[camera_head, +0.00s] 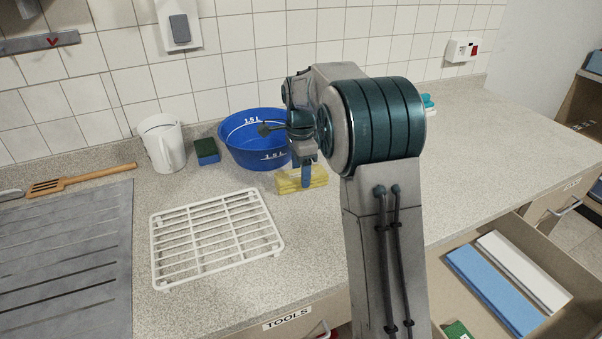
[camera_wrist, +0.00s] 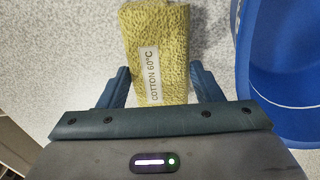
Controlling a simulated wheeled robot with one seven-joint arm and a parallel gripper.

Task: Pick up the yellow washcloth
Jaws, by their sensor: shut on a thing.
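The yellow washcloth (camera_head: 317,178) is a folded, textured cloth on the speckled counter, just in front of the blue bowl (camera_head: 238,134). In the wrist view the washcloth (camera_wrist: 160,50) carries a white label reading "COTTON 60°C". My gripper (camera_head: 306,180) reaches down over it from above. In the wrist view my gripper (camera_wrist: 160,88) has one finger on each side of the near part of the cloth and is shut on it. The cloth seems to be at counter level; I cannot tell whether it is lifted clear.
The blue bowl (camera_wrist: 285,60) stands close on the right in the wrist view. A white wire rack (camera_head: 215,240), a white jug (camera_head: 162,143), a green-and-blue sponge (camera_head: 207,151) and a wooden spatula (camera_head: 80,179) lie to the left. An open drawer (camera_head: 480,307) is at the lower right.

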